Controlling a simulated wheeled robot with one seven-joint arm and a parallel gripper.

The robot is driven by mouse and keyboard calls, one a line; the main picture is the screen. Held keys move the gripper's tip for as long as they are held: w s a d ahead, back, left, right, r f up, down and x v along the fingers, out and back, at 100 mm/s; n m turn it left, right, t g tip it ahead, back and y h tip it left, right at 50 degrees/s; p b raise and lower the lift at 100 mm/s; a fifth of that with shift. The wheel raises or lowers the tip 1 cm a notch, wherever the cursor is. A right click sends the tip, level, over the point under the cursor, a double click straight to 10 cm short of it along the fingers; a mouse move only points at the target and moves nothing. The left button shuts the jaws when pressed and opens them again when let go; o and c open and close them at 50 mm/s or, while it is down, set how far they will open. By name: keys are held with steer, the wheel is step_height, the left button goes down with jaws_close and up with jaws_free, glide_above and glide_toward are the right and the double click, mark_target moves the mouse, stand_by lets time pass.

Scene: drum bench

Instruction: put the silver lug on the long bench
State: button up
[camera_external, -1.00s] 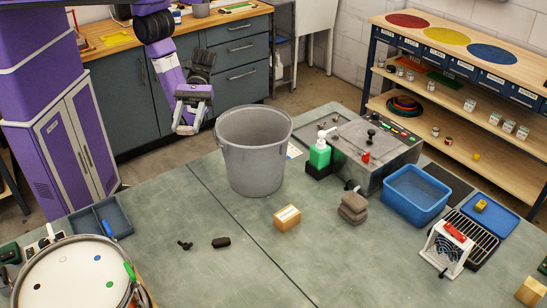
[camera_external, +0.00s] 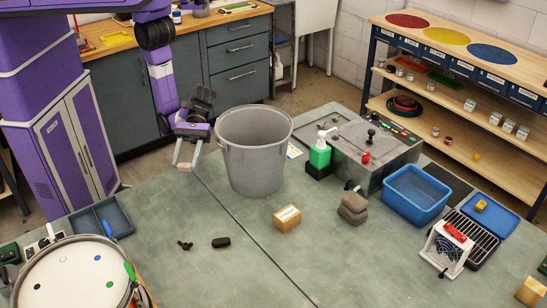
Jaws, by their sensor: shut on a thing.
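My gripper (camera_external: 185,165) points down over the far left edge of the grey-green bench (camera_external: 150,205), left of the grey bucket. No silver lug shows lying elsewhere. I take the large grey-green bench in front to be the long bench; a seam crosses its top.
A grey bucket (camera_external: 253,155) stands close right of my gripper. A drum (camera_external: 72,275), a blue-grey tray (camera_external: 100,219), a dark block (camera_external: 221,242) and a cardboard box (camera_external: 287,218) are on the bench. Its front middle is clear.

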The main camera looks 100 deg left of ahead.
mark_target(192, 192)
step_height(192, 192, down, 12)
steer(key=shift+r+b, duration=0.2)
steer(key=shift+b, duration=1.05)
steer(key=o, duration=1.3)
steer(key=shift+f, duration=0.15)
steer(key=shift+o, duration=0.2)
steer(key=shift+a+r, duration=0.2)
steer(key=shift+r, duration=0.05)
steer(key=p+v, duration=0.1)
steer(key=v, duration=1)
steer(key=shift+a+r, duration=0.1)
steer(key=shift+a, duration=0.2)
